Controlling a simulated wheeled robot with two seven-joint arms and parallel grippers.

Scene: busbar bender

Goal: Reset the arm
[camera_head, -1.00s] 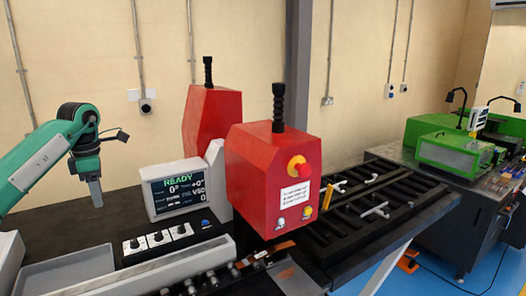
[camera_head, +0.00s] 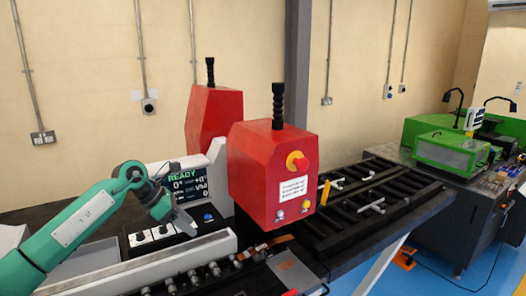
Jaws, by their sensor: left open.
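My left arm is green and comes in from the left. Its grey left gripper (camera_head: 186,222) hangs over the control strip in front of the display (camera_head: 188,180), which reads READY and is partly hidden by my arm. Sensor-fine detail of the fingers is too small to see, but nothing shows between them. A blue button (camera_head: 208,217) is just right of the gripper. The red bender housing (camera_head: 268,180) stands to the right, with a red and yellow knob (camera_head: 297,161) on its face. My right gripper is not in view.
A second red housing (camera_head: 213,120) stands behind. A copper-coloured strip (camera_head: 264,246) lies in front of the bender. A black slatted table (camera_head: 350,205) with several small handles extends right. A green machine (camera_head: 447,153) stands beyond it.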

